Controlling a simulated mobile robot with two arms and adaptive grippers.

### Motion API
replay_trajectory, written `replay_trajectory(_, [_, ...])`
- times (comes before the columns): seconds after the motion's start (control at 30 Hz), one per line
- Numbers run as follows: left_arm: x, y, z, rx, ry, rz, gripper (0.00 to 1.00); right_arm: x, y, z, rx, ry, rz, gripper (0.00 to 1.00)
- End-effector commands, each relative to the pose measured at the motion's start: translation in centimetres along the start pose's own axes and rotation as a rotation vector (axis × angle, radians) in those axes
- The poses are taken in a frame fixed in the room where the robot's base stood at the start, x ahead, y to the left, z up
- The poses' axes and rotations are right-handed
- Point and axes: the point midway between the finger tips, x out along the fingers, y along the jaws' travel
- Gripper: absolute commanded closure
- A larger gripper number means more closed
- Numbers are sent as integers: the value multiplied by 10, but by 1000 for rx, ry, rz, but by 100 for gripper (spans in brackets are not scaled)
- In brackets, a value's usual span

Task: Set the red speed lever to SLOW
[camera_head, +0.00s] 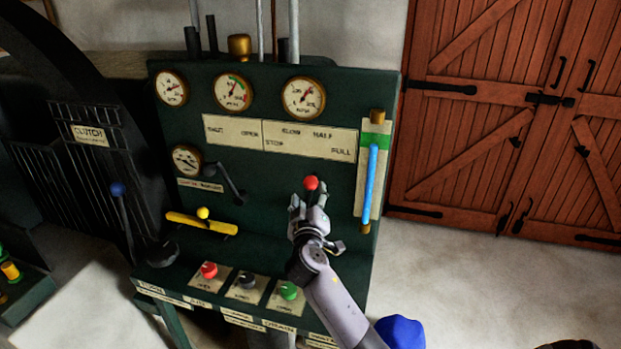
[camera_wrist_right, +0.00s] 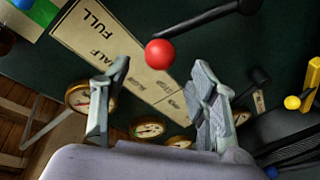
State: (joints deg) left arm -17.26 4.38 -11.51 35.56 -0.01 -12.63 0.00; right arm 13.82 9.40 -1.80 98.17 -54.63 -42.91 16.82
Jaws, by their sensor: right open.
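The red ball knob of the speed lever (camera_head: 311,183) stands in front of the green panel, below the plate marked SLOW, HALF, STOP and FULL (camera_head: 310,140). In the right wrist view the red knob (camera_wrist_right: 160,53) sits on a dark rod running to the upper right, with FULL and HALF readable behind it. My right gripper (camera_head: 310,203) is open, its fingers pointing up toward the knob. In the right wrist view my right gripper (camera_wrist_right: 160,78) has one finger on each side of the knob, which shows just beyond the fingertips, with nothing clasped. My left gripper is not in view.
A yellow lever (camera_head: 202,223) and a dark lever (camera_head: 230,182) are on the panel's left. A blue gauge tube (camera_head: 370,185) runs up its right edge. Red (camera_head: 209,270), black and green (camera_head: 288,290) knobs sit on the ledge below. Open floor lies to the right.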

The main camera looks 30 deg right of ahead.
Motion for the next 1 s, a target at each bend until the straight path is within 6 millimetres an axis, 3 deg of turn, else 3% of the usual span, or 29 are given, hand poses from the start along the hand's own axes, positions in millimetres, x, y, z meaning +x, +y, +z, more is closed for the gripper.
replay_trajectory(0.2, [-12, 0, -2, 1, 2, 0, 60, 44, 2, -1, -2, -1, 1, 46])
replay_trajectory(0.4, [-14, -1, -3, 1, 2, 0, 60, 65, 0, 0, -1, -1, 0, 46])
replay_trajectory(0.8, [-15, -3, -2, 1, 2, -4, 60, 70, 0, 0, 0, 0, -1, 46])
replay_trajectory(1.0, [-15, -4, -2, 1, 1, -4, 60, 70, 0, 0, 0, 0, -1, 59])
